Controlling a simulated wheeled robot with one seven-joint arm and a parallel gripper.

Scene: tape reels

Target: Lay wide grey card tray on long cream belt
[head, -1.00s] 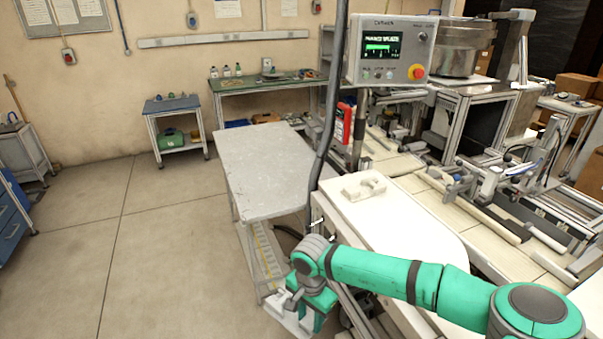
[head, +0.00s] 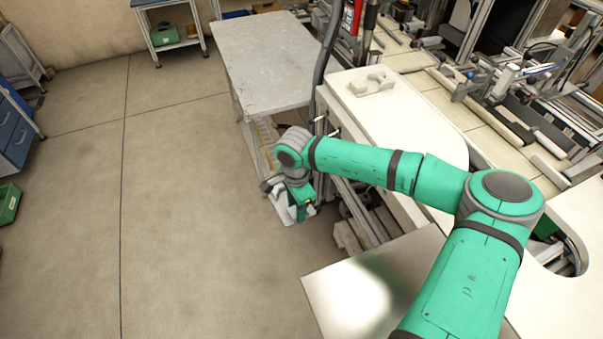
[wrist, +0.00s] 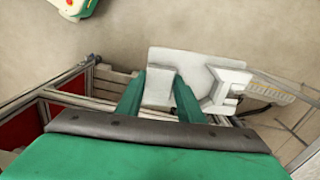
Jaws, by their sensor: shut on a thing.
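My gripper (wrist: 159,80) has its two green fingers closed on a pale grey-white piece (wrist: 195,66), which looks like the card tray. In the head view my gripper (head: 303,198) hangs low beside the white bench, and part of the tray (head: 281,204) shows below it. The tray is tilted and partly hidden by the gripper. A long cream belt (head: 452,108) runs beyond the white bench, to the right of and above the gripper in the picture.
The white bench (head: 408,122) carries a pale notched block (head: 371,84). A grey table (head: 265,62) stands behind my gripper. A shiny metal surface (head: 350,295) is in front. Aluminium rails and rollers (head: 500,118) line the belt.

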